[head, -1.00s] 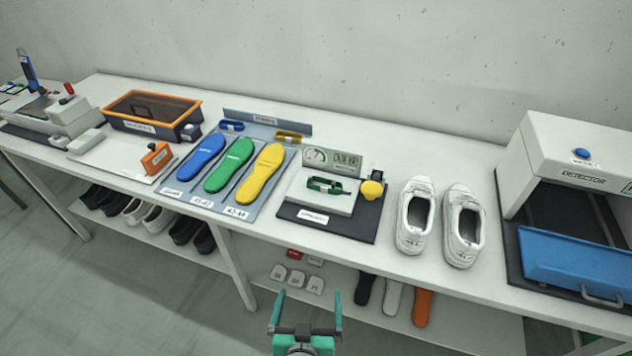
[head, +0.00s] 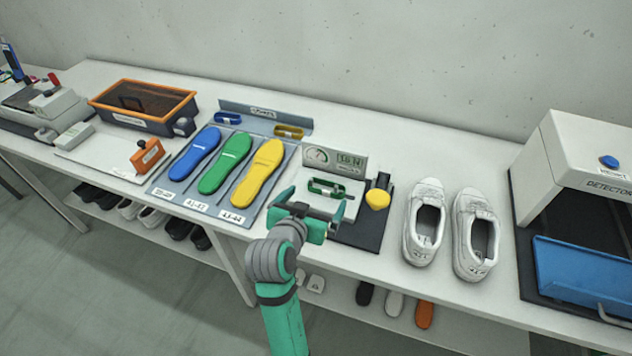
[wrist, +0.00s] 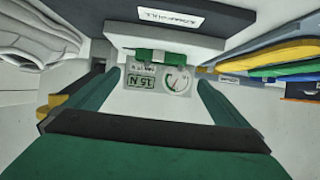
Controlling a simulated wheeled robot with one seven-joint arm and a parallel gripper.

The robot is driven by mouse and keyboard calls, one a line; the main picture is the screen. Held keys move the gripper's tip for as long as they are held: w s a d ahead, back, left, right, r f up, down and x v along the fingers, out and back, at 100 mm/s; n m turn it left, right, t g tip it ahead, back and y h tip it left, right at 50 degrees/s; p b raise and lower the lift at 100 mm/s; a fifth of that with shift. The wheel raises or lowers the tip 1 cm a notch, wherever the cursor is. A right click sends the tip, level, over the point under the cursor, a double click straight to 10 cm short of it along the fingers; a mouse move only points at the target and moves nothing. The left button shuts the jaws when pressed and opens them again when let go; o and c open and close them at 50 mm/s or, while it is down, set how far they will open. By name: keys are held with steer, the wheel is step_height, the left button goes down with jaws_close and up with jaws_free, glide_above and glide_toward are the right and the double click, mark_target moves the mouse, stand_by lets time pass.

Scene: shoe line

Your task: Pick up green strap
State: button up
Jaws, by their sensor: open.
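The green strap (head: 326,188) is a small looped band lying on the light platform of a gauge device (head: 335,160) with a dial and a digital display. In the wrist view the green strap (wrist: 160,55) lies beyond my fingers, roughly centred between them. My gripper (head: 312,206) is open and empty, in front of the device and close to the strap in the head view. In the wrist view my gripper's fingers (wrist: 158,92) are spread wide on either side. The device's front base is partly hidden by my gripper in the head view.
A yellow knob (head: 377,199) stands right of the platform, with white shoes (head: 425,222) further right. Yellow (head: 259,172), green (head: 226,163) and blue (head: 194,154) insoles lie to the left. A blue strap (head: 227,118) and a yellow strap (head: 288,132) lie behind them.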

mark_target(328, 183)
steer(key=x, duration=0.4)
steer(key=shift+w+d+f, duration=0.15)
steer(key=shift+f, duration=0.05)
steer(key=x, duration=0.4)
steer(key=shift+w+f, duration=0.3)
steer(key=shift+f, duration=0.05)
steer(key=shift+d, duration=0.1)
steer(key=c, duration=1)
steer(key=shift+r, duration=0.1)
